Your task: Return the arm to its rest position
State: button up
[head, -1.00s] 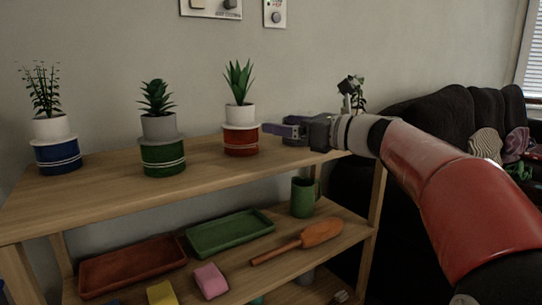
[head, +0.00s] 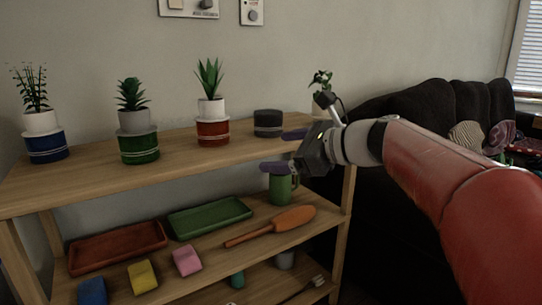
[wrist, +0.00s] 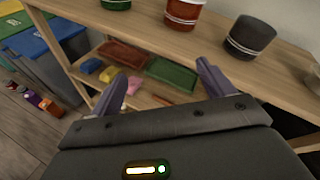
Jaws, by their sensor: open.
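My gripper (head: 283,151) is open and empty, held in front of the right part of the wooden shelf's top board. My red arm comes in from the right of the head view. In the wrist view both fingers of my gripper (wrist: 163,85) are spread wide with nothing between them. A dark grey pot (head: 268,124) stands on the top board just behind the gripper; it also shows in the wrist view (wrist: 250,37). A green mug (head: 281,189) on the shelf below is partly hidden by the lower finger.
Plants in blue (head: 46,147), green (head: 139,148) and red (head: 212,132) pots line the top board (head: 85,180). Trays, coloured blocks and an orange trowel (head: 275,225) lie below. A dark sofa (head: 430,115) stands right. Bins (wrist: 50,50) and bottles stand left in the wrist view.

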jog(key=s+d+f+n+g+h+p, duration=0.1)
jog(key=s+d+f+n+h, duration=0.3)
jog(key=s, duration=0.4)
jog(key=s+d+f+n+g+h+p, duration=0.1)
jog(key=s+d+f+n+h+p, duration=0.2)
jog(key=s+f+n, duration=0.4)
jog(key=s+d+f+n+h+p, duration=0.3)
jog(key=s+d+f+n+h, duration=0.2)
jog(key=s+n, duration=0.4)
jog(key=shift+s+d+f+g, duration=0.4)
jog(key=shift+s, duration=0.4)
